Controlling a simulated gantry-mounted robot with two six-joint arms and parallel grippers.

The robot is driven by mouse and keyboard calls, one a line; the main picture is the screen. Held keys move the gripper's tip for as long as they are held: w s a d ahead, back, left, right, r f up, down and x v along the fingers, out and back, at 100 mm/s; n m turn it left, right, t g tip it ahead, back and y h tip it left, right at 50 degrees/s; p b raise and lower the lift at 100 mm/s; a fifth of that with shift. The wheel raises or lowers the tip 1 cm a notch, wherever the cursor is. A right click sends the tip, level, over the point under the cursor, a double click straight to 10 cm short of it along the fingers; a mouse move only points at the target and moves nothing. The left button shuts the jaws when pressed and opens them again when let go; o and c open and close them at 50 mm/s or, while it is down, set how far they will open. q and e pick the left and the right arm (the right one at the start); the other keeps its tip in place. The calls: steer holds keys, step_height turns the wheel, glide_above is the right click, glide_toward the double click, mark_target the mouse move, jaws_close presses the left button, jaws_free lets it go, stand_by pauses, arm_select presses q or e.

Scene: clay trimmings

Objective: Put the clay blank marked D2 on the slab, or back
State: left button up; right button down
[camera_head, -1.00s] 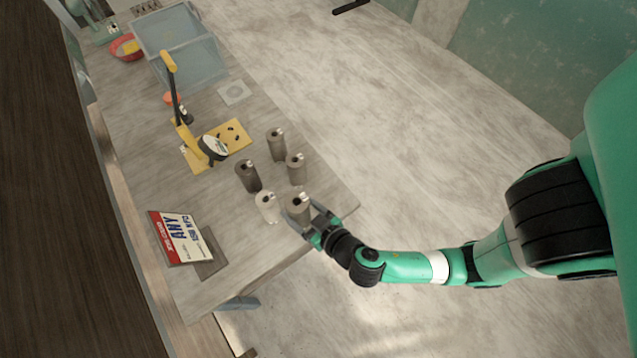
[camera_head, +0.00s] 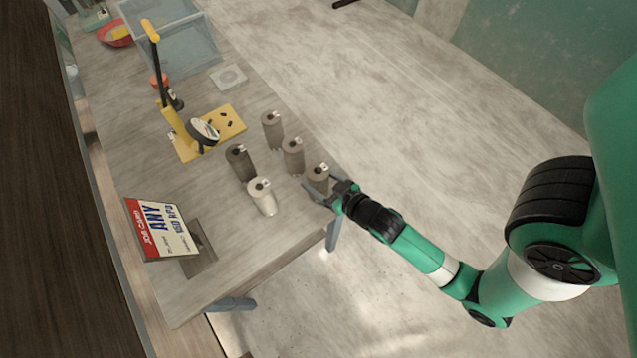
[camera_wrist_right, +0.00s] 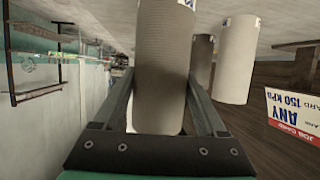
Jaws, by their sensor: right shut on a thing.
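Several upright clay blanks stand in a group on the table: a pale one (camera_head: 262,197), a dark one (camera_head: 240,162), a grey-brown one (camera_head: 292,156) and a back one (camera_head: 272,130). My right gripper (camera_head: 318,187) is shut on another grey-brown blank (camera_head: 318,175), right of the group; this blank (camera_wrist_right: 163,65) fills the middle of the wrist view, upright between the fingers. Its small white label is too small to read, so I cannot tell which is D2. A light grey square plate with a round mark (camera_head: 228,77) may be the slab. My left gripper is not seen.
A yellow press with a gauge (camera_head: 203,132) stands behind the blanks. A job card (camera_head: 162,229) reading "ANY" and "150 KPA" stands front left. Translucent bins (camera_head: 180,48) and a red bowl (camera_head: 115,33) are at the back. The table's right edge is near the held blank.

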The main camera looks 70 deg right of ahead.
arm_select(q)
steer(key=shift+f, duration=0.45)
arm_select(e)
steer(key=shift+f, duration=0.9)
jaws_free()
steer(key=shift+f, duration=0.1)
